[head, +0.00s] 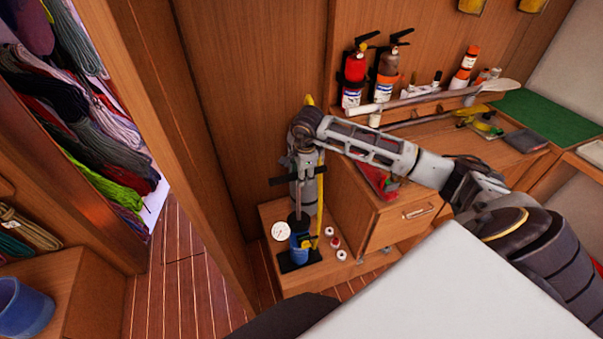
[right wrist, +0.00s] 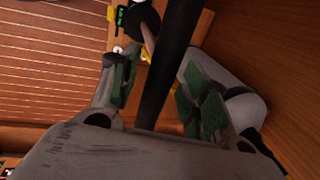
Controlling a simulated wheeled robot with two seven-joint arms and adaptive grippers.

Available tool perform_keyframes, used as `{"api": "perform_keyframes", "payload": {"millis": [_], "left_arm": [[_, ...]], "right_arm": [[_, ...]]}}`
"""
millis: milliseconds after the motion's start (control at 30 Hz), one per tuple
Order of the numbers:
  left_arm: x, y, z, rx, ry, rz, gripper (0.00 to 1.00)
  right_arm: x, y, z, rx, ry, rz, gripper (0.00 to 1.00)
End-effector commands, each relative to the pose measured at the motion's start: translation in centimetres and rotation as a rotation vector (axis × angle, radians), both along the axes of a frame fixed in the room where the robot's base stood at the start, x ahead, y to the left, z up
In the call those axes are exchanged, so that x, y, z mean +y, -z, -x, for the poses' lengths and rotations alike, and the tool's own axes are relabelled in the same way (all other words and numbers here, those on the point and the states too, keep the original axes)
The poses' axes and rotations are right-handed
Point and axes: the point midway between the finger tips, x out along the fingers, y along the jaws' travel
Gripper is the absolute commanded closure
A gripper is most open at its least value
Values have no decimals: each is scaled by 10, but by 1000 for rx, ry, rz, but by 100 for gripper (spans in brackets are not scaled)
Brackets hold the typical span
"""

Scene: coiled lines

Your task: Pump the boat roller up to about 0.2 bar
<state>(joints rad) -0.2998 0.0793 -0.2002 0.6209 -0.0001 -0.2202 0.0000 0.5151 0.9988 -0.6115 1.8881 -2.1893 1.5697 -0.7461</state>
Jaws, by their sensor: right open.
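A hand pump stands on a low wooden step, with a blue barrel (head: 299,243) on a black base and a black crossbar handle (head: 284,181) at the top. My right gripper (head: 302,178) points down at the handle from above. In the right wrist view the black handle (right wrist: 174,65) runs between the spread fingers of my right gripper (right wrist: 160,85); I cannot tell whether they touch it. A white round gauge (head: 280,231) is beside the pump; its reading is too small to tell. I cannot pick out the boat roller. My left gripper is not in view.
A yellow upright strip (head: 320,195) is close behind the pump. Small white-and-red caps (head: 335,242) lie to its right. A drawer cabinet (head: 385,228) stands right of the step. Fire extinguishers (head: 354,78) and bottles stand behind my arm. Coiled lines (head: 85,110) fill the left locker.

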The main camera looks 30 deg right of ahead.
Motion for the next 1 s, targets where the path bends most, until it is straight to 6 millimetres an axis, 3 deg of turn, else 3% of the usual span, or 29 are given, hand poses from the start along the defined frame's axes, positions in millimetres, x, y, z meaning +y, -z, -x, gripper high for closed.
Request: {"api": "perform_keyframes", "payload": {"millis": [467, 800, 1000], "left_arm": [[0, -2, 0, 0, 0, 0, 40], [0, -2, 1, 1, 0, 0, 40], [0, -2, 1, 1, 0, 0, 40]], "right_arm": [[0, 9, -2, -1, -1, 0, 54], [0, 8, -2, -1, -1, 0, 98], [0, 8, -2, -2, -1, 1, 100]]}}
